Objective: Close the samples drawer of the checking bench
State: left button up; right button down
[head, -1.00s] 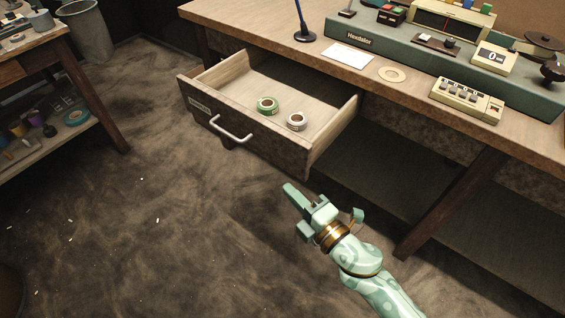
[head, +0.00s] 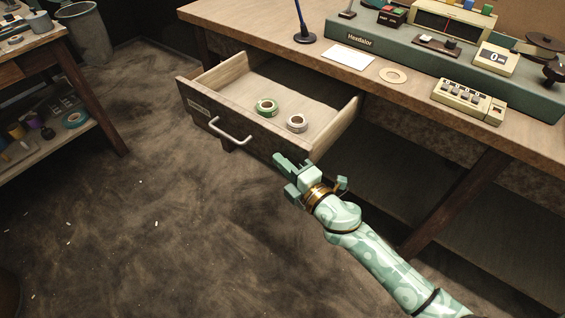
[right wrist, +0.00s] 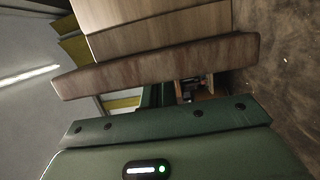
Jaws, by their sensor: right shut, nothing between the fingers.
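The samples drawer (head: 258,135) of the checking bench (head: 240,22) stands pulled out, with a dark front and a pale handle (head: 231,132). In the right wrist view, a brown wooden edge (right wrist: 160,64), probably the drawer's, crosses close before the gripper. My left gripper is not in view.
A bench leg (head: 455,200) and low shelf stand right of the drawer. The floor (head: 150,200) in front of the drawer is mostly clear.

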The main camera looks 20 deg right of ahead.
aim_at(327, 121)
jog(key=shift+d, duration=0.1)
